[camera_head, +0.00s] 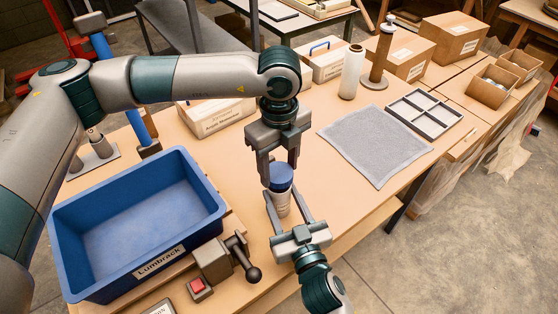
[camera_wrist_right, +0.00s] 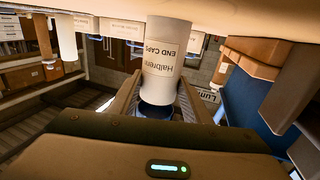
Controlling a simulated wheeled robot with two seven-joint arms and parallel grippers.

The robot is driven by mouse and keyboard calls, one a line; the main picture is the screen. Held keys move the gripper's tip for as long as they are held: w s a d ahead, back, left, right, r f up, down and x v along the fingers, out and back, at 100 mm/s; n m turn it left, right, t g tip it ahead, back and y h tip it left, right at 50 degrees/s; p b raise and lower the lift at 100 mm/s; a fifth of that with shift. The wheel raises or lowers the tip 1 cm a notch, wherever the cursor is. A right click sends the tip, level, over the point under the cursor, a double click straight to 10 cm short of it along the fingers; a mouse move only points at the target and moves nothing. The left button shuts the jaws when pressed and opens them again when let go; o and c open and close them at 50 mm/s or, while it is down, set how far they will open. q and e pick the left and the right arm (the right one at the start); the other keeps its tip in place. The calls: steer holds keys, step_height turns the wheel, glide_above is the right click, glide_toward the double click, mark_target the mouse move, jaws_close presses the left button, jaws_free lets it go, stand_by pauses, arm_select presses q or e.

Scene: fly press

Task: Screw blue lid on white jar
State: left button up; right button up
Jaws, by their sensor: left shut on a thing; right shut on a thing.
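The white jar (camera_head: 282,205) stands upright on the table, and its body with an "END CAPS" label fills the middle of the right wrist view (camera_wrist_right: 165,60), upside down. The blue lid (camera_head: 279,180) sits right at the jar's mouth; a bit of blue shows there in the right wrist view (camera_wrist_right: 157,109). I cannot tell whether its thread is engaged. My left gripper (camera_head: 279,168) points down from above, shut on the lid. My right gripper (camera_head: 283,204) reaches in from the front, its fingers shut on the sides of the jar.
A large blue bin (camera_head: 205,217) stands left, with a lever device (camera_head: 215,262) in front of it. A grey mat (camera_head: 375,143) lies right, beside a divided tray (camera_head: 424,113). Boxes and a white cylinder (camera_head: 351,72) stand behind. The table between jar and mat is clear.

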mark_target(279, 172)
arm_select(q)
steer(key=shift+f, duration=0.25)
stand_by(0.5)
steer(key=shift+f, duration=0.85)
steer(key=shift+f, duration=0.55)
stand_by(0.4)
arm_select(e)
jaws_close()
